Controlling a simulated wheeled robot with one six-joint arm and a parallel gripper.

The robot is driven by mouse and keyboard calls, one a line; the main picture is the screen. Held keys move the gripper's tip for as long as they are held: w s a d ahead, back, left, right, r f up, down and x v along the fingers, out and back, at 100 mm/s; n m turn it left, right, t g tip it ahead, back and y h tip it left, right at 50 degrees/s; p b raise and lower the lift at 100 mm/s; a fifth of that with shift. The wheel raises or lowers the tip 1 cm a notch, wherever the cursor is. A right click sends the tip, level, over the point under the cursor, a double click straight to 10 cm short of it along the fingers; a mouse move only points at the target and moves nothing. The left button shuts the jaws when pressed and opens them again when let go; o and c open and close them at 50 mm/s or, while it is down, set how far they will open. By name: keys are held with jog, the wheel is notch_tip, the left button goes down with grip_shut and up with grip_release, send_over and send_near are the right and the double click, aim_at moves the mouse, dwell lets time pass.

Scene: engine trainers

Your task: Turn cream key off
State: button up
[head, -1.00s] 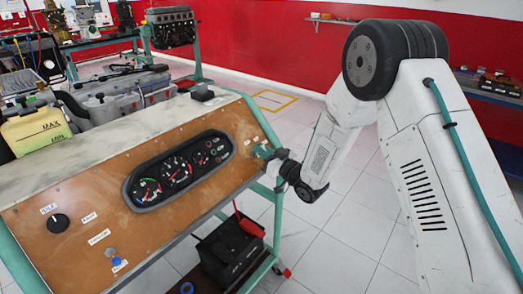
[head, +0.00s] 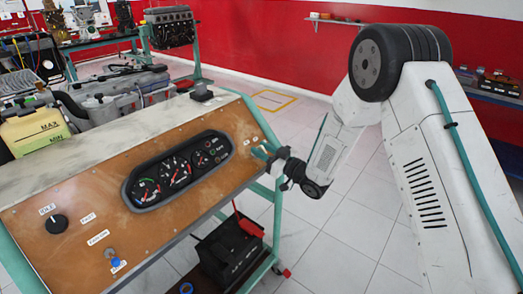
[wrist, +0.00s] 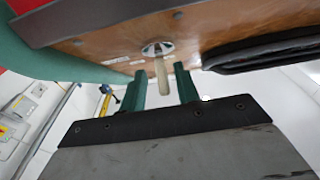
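The cream key (wrist: 161,74) sticks out of a round metal lock (wrist: 157,48) on the brown panel in the wrist view. My gripper (wrist: 161,84) is open, with one green finger on each side of the key and a visible gap at each side. In the head view my gripper (head: 262,151) is at the right end of the brown panel (head: 75,255), right of the gauge cluster (head: 177,168). The key cannot be made out there. How far the key is turned is hard to tell.
The dark gauge cluster edge (wrist: 262,46) lies close to the right of the lock in the wrist view. A black battery (head: 228,250) with a red clamp stands on the shelf below. A black knob (head: 57,223) is at the panel's left. The floor to the right is clear.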

jog(key=shift+a, duration=0.2)
jog(key=shift+s, duration=0.1)
jog(key=v, duration=0.7)
jog(key=shift+s+d, duration=0.15)
jog(key=shift+d, duration=0.15)
jog(key=shift+f, duration=0.15)
